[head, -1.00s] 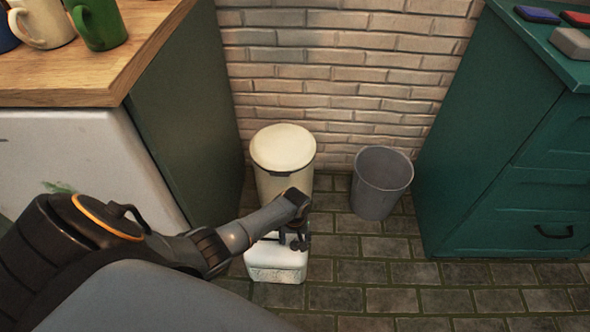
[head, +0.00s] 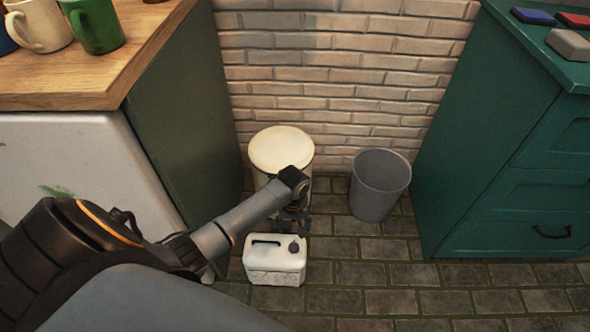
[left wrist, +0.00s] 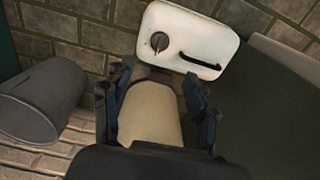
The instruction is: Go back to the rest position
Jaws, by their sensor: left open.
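My left gripper (head: 292,222) hangs just above and behind the white canister in the head view, in front of the cream bin. In the left wrist view its two dark fingers (left wrist: 158,105) are spread apart with nothing between them. The white canister (head: 272,262) stands upright on the floor, with a dark cap and a dark handle slot on top; it also shows in the left wrist view (left wrist: 180,28), beyond the fingertips. The gripper looks apart from it. My right gripper does not show.
A cream lidded bin (head: 282,150) stands against the brick wall, partly behind my arm. A grey open bin (head: 380,185) stands to its right. A wooden counter (head: 90,75) with mugs (head: 95,25) is at left, green drawers (head: 515,170) at right. The tiled floor at front right is clear.

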